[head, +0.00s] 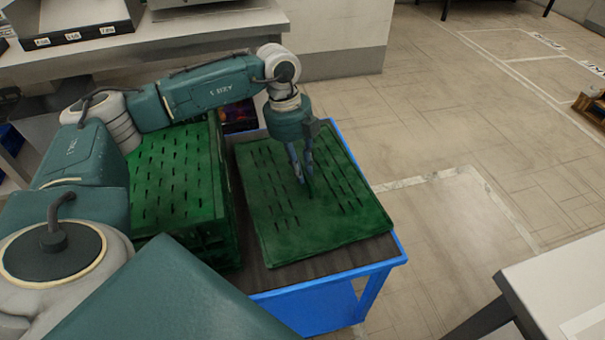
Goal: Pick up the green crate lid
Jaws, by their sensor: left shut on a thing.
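The green crate lid (327,229) is a flat slotted panel on the right part of a dark-topped blue cart, in the head view. My left gripper (304,183) points down over the middle of the lid, shut on it at its fingertips. The exact place of the grip is small and hard to make out. The lid looks flat and close to the cart top; I cannot tell whether it is raised. My right gripper is not in view.
A green slotted crate (205,222) stands on the cart just left of the lid. The blue cart (340,281) has a bare dark strip at the front. A grey table (165,38) is behind, and a white table (565,290) is at lower right. Open floor lies to the right.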

